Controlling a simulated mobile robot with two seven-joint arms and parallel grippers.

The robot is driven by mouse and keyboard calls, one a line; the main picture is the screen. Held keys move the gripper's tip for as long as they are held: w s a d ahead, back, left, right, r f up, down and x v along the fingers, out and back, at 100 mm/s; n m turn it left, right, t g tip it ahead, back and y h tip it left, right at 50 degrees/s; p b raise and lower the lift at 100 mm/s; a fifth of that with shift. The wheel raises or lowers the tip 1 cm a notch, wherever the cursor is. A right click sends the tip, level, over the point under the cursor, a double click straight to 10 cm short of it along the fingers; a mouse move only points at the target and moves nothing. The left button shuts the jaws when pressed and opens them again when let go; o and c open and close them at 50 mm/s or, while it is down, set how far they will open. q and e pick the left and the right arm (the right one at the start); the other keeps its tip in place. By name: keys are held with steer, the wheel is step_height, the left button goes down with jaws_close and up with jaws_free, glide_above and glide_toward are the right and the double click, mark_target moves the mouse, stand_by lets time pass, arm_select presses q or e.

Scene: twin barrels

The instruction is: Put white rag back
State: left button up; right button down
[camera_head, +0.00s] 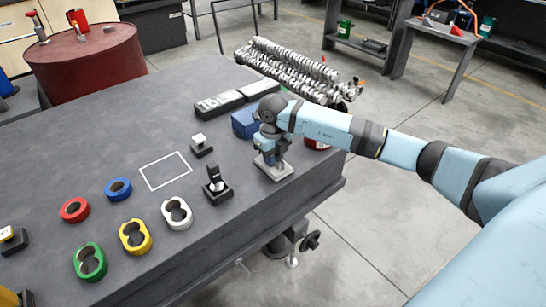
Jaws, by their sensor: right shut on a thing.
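My right gripper (270,157) points down at the right part of the dark grey table (120,240). It is shut on a pale, flat, folded-looking piece that I take for the white rag (276,172). The rag lies at or just above the table top near its right edge; I cannot tell whether it touches. The gripper hides its middle. A white square outline (165,171) is marked on the table to the left, with nothing inside it. My left gripper is not in view.
A blue box (243,123) and a long dark case (220,104) are behind my right gripper. Black blocks (217,192) stand to its left. Red (63,211), blue, green, yellow and white rings lie front left. A red barrel (90,62) stands beyond the table.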

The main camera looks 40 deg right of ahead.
steer(key=shift+f, duration=0.2)
steer(key=c, duration=1)
jaws_free()
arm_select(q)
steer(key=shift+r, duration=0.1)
arm_select(e)
steer(key=shift+r, duration=0.15)
steer(key=shift+r, duration=0.25)
arm_select(q)
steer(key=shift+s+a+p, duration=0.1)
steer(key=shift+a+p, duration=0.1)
steer(key=shift+p, duration=0.7)
arm_select(e)
step_height(320, 180, up, 12)
steer(key=shift+f, duration=0.15)
